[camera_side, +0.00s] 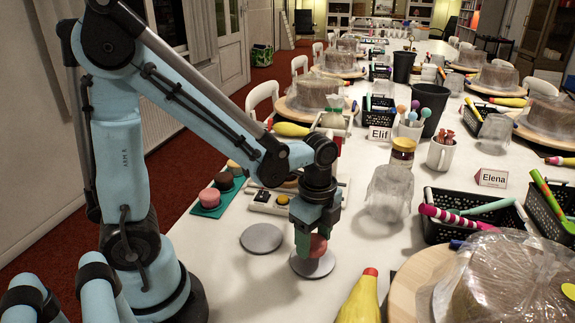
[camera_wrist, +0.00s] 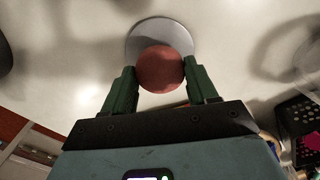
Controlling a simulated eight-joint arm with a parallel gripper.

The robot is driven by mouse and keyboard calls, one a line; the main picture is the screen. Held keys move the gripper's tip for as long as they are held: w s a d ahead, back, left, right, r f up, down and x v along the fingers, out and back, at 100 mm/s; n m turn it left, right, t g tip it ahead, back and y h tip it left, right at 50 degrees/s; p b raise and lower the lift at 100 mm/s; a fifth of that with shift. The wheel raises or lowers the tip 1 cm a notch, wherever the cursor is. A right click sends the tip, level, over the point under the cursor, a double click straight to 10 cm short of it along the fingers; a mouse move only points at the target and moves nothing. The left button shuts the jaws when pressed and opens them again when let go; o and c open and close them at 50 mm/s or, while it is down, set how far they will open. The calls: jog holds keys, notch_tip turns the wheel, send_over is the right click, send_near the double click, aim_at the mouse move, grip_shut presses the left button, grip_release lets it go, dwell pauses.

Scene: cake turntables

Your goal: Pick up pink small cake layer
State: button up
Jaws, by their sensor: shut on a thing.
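My gripper (camera_side: 312,248) points down over the near grey disc (camera_side: 308,270) on the white table. It is shut on a round reddish-pink small cake layer (camera_side: 318,246). In the wrist view the layer (camera_wrist: 160,68) sits between the two green fingers (camera_wrist: 161,82), with the grey disc (camera_wrist: 150,27) behind it. I cannot tell whether the layer touches the disc. Another pink round layer (camera_side: 209,198) is on the green mat (camera_side: 206,212) at the left, beside a dark one (camera_side: 223,181) and a brown one (camera_side: 235,167).
An empty grey disc (camera_side: 262,238) lies left of my gripper. A clear covered tub (camera_side: 388,193), a jar (camera_side: 402,158) and a mug (camera_side: 441,153) stand to the right. A yellow bottle (camera_side: 360,300) and a wrapped cake (camera_side: 515,280) are in the right foreground.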

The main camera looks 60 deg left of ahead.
aim_at(314, 242)
jog(key=shift+r, duration=1.95)
